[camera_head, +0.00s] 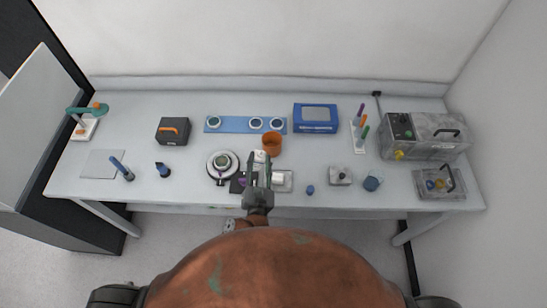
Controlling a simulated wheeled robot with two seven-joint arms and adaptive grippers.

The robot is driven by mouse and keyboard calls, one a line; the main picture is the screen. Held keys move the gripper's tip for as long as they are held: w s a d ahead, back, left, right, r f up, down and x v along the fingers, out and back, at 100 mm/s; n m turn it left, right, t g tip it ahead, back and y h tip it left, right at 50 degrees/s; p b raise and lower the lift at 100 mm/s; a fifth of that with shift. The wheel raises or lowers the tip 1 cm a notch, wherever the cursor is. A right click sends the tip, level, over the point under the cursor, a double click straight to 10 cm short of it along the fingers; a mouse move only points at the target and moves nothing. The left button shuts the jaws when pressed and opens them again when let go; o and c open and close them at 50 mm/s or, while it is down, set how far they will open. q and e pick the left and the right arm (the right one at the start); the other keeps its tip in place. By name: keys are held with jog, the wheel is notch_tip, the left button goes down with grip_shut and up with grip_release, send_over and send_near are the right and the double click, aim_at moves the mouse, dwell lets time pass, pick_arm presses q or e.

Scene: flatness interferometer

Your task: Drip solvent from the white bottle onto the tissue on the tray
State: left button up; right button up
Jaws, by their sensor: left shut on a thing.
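My left gripper (259,168) reaches over the front middle of the bench and is shut on the white bottle (260,156). The bottle's small white top shows between and just beyond the fingertips; the gripper hides the rest. Its tilt cannot be told. A small grey tray (288,187) lies at the bench front, just right of the gripper. A white tissue (278,178) appears to lie on it, partly hidden by the gripper. No drops can be made out. My right gripper is out of view.
An orange cup (272,143) stands just behind the gripper. A round instrument (222,163) on a pale base is close at left. A blue strip (234,125) with round pieces and a blue box (315,118) are behind. A small blue item (310,189) stands right of the tray.

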pick_arm(q)
jog(key=d+f+m+h+p, duration=0.1)
jog(key=d+m+h, duration=0.1)
jog(key=d+m, duration=0.15)
jog(key=m+g, duration=0.1)
jog(key=m, duration=0.7)
send_over(278, 179)
jog(key=s+a, duration=0.1)
jog(key=a, duration=0.2)
notch_tip(278, 179, down, 6)
notch_tip(278, 179, down, 3)
jog(key=m+y+p, duration=0.1)
jog(key=p, duration=0.1)
jog(key=m+p, duration=0.2)
jog(key=p, duration=0.1)
jog(key=shift+s+a+r+g+y, duration=0.1)
jog(key=shift+a+g+y, duration=0.05)
jog(key=shift+g+y, duration=0.2)
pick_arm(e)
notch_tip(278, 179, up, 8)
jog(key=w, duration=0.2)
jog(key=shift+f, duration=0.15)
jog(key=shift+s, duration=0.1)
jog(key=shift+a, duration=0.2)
